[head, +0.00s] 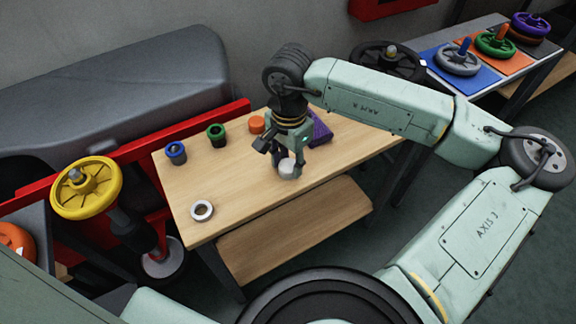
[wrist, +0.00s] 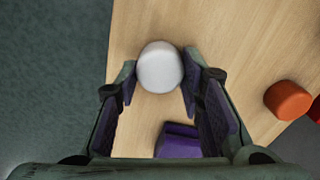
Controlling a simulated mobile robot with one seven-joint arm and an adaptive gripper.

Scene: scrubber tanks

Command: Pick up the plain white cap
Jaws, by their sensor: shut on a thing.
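The plain white cap (head: 287,169) is at the front middle of the wooden table, between the fingers of my gripper (head: 285,160). In the wrist view the round, smooth white cap (wrist: 160,66) sits between the two fingertips of my gripper (wrist: 160,80), which are shut on it. Its lower side is hidden, so I cannot tell whether it touches the table. A white ring-shaped piece (head: 202,210) with a grey middle lies apart at the table's left front.
Blue (head: 176,153), green (head: 216,135) and orange (head: 256,124) pieces stand along the table's back. A purple block (head: 321,131) lies behind my gripper. A yellow handwheel (head: 86,187) is left of the table. The table's left front is mostly clear.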

